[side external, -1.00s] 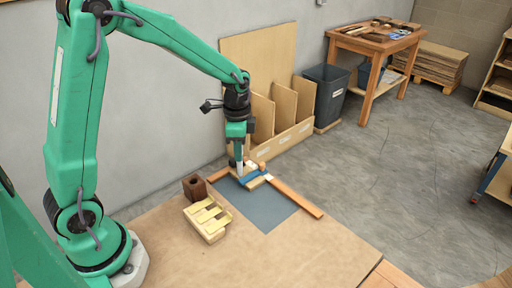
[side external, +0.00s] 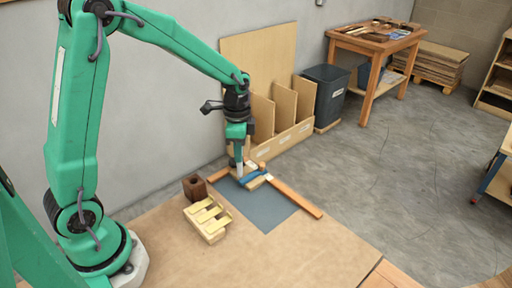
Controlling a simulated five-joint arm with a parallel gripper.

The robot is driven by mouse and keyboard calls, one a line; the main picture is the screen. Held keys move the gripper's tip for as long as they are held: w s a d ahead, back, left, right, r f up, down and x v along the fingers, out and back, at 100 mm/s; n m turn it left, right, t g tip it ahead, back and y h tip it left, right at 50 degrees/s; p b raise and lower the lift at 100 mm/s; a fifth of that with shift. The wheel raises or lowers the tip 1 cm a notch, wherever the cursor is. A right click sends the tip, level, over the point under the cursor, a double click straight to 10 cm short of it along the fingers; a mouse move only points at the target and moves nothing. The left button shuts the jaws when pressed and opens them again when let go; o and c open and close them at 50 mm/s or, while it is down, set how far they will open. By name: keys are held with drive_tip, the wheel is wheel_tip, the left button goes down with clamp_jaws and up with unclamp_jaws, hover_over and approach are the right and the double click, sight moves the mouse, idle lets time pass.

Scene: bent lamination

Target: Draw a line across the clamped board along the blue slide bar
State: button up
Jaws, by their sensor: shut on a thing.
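My gripper (side external: 239,166) points down at the far left edge of the dark grey mat (side external: 268,210). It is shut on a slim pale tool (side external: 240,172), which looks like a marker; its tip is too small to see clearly. The blue slide bar (side external: 254,180) lies across the small pale board (side external: 262,184) right beside the tool. I cannot tell whether the tip touches the board. A wooden clamp piece (side external: 262,167) stands at the board's far side. Any line on the board is too small to make out.
A wooden rail (side external: 296,199) runs along the mat's right side. A dark brown block with a hole (side external: 195,187) and a pale slotted wooden holder (side external: 206,217) stand to the left. A rack of upright panels (side external: 284,137) is behind. The mat's front is clear.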

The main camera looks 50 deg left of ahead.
drive_tip(key=shift+w, duration=2.7)
idle(4.0)
drive_tip(key=shift+r, duration=0.15)
drive_tip(key=shift+r, duration=2.85)
